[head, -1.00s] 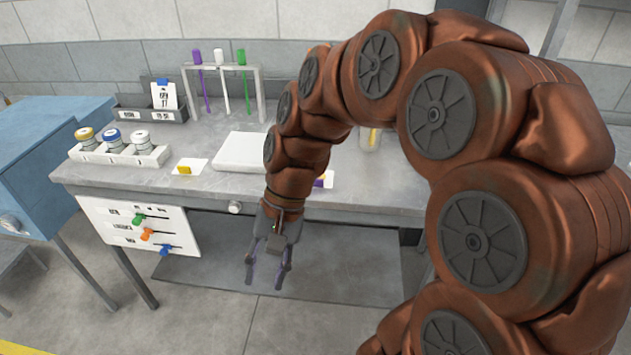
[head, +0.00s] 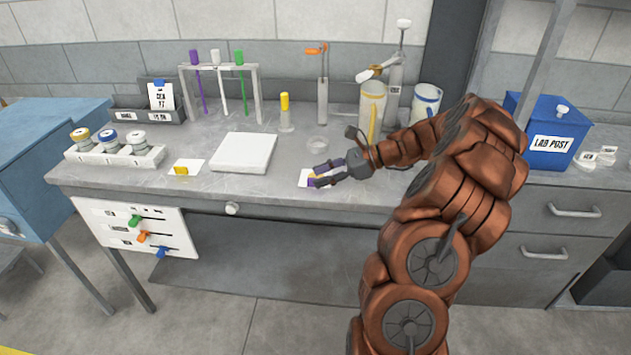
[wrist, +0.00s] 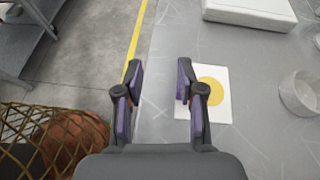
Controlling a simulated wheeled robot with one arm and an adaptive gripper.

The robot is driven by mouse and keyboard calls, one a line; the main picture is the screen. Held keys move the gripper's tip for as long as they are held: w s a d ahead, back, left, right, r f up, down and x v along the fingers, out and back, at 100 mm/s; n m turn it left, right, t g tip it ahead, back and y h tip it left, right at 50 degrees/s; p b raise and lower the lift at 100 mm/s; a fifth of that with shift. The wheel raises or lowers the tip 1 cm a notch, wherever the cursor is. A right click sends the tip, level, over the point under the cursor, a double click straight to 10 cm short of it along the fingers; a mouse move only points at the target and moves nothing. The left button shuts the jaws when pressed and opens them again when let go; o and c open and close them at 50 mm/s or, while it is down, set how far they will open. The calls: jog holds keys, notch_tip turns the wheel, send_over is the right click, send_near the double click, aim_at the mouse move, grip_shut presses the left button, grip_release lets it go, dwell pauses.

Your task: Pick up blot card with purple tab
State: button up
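The blot card with the purple tab (head: 304,179) lies near the front edge of the grey workbench, partly hidden by my gripper. In the wrist view it is a white card (wrist: 221,108) with a yellow round blot, to the right of the gap between my fingers. The right finger overlaps its left edge, and I cannot make out the tab there. My gripper (head: 318,176) is open and empty, over or beside the card in the head view; the fingers also show in the wrist view (wrist: 158,75). Contact cannot be told.
Another card (head: 195,165) with a yellow tab lies to the left, beside a white block (head: 243,154). Behind my gripper stand a clear dish (head: 317,145), a yellow-capped vial (head: 285,112) and a glass cylinder (head: 323,100). A blue LAB POST box (head: 548,130) is right.

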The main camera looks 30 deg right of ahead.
aim_at(310, 180)
jog(key=d, duration=0.1)
jog(key=d+f+m+t, duration=0.1)
jog(key=d, duration=0.1)
jog(key=d+m, duration=0.1)
jog(key=shift+d+f, duration=0.2)
jog(key=shift+f, duration=0.15)
jog(key=shift+t, duration=0.3)
jog(key=shift+p+x, duration=1.1)
jog(key=shift+x, duration=2.7)
jog(key=shift+a+r, duration=0.1)
grip_shut()
